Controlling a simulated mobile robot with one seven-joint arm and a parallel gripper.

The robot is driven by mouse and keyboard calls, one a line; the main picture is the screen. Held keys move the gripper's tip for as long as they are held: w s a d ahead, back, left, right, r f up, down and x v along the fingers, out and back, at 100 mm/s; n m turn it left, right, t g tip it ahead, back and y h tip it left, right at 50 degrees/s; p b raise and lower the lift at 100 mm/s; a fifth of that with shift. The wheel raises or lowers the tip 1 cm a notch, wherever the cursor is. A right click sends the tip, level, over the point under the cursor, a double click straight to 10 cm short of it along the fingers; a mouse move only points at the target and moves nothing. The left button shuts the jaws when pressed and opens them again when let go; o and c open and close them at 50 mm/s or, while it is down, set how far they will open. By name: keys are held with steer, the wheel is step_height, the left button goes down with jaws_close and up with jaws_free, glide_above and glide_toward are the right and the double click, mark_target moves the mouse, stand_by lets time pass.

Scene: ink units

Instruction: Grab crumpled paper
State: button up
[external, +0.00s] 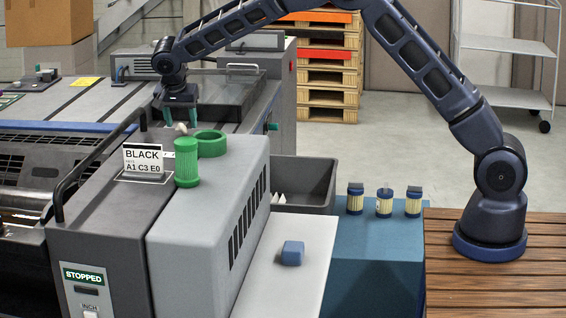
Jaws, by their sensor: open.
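A small pale, off-white lump that looks like the crumpled paper (181,128) shows just above the green cylinder, near the top of the grey ink unit. Its lower part seems hidden, and I cannot tell what it rests on. My gripper (181,116) points down over this area with its green fingers spread apart. The lump lies just below and between the fingertips in this view. I cannot tell whether they touch. Nothing shows held.
A grey bin (315,175), blue block (292,253) and several blue-capped filters (384,202) are right.

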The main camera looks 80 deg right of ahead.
steer(key=shift+x, duration=1.05)
steer(key=c, duration=1)
steer(key=shift+r, duration=0.1)
steer(key=shift+c, duration=0.2)
